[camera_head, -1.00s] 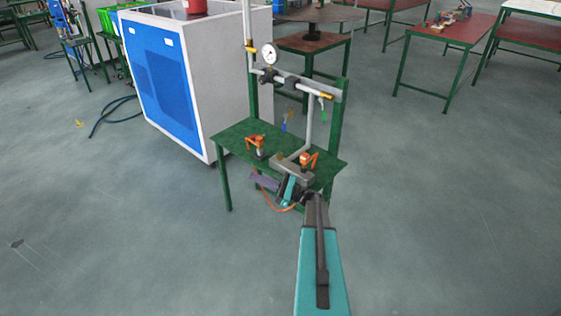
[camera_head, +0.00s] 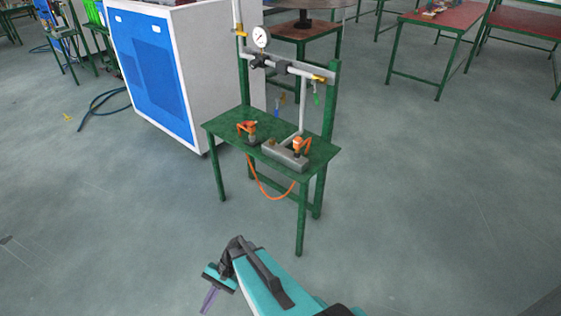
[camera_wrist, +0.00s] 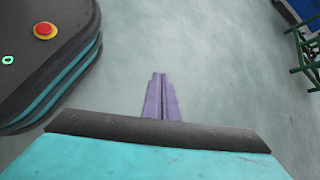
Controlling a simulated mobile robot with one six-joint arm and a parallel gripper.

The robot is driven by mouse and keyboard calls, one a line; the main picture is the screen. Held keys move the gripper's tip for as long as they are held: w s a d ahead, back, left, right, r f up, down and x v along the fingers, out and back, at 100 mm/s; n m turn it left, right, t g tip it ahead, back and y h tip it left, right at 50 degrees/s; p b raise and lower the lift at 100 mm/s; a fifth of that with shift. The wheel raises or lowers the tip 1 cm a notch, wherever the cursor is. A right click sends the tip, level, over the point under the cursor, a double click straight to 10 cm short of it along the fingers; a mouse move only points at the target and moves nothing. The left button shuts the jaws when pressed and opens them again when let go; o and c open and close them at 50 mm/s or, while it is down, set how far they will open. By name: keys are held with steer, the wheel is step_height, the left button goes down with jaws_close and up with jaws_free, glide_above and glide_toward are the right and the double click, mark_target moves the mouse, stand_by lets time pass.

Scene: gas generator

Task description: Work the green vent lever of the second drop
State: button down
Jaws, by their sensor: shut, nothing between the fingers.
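In the head view, a small green lever (camera_head: 316,98) hangs below the right end of the grey pipe (camera_head: 290,67), by the right green post. A blue lever (camera_head: 280,104) hangs further left and lower. My gripper (camera_head: 208,300), with purple fingers, is low at the bottom of the head view, in front of the green stand and well apart from the levers. The wrist view also shows the fingers (camera_wrist: 162,97), shut together and empty, pointing over bare floor. No lever is clearly visible in the wrist view.
The green table (camera_head: 225,124) carries two orange-handled fittings, the right one on a grey block (camera_head: 284,155). An orange hose (camera_head: 266,195) loops below its front edge. A pressure gauge (camera_head: 261,37) tops the pipe. A white-and-blue cabinet (camera_head: 150,75) stands left. Floor in front is clear.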

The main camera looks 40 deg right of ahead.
steer(key=s+f+n+g+h, duration=0.1)
steer(key=s+f+n+h, duration=0.1)
steer(key=s+n+h, duration=0.1)
steer(key=s+d+f+n+g+h+b, duration=0.1)
steer(key=s+f+n+g+h, duration=0.1)
steer(key=s+n, duration=0.3)
steer(key=s+d+f+n+g+h+b, duration=0.1)
steer(key=s+f+n+h, duration=0.2)
steer(key=s, duration=0.6)
steer(key=shift+s+f+n+h, duration=0.3)
steer(key=shift+n+h, duration=0.3)
steer(key=shift+h, duration=0.2)
steer(key=shift+s+d, duration=0.1)
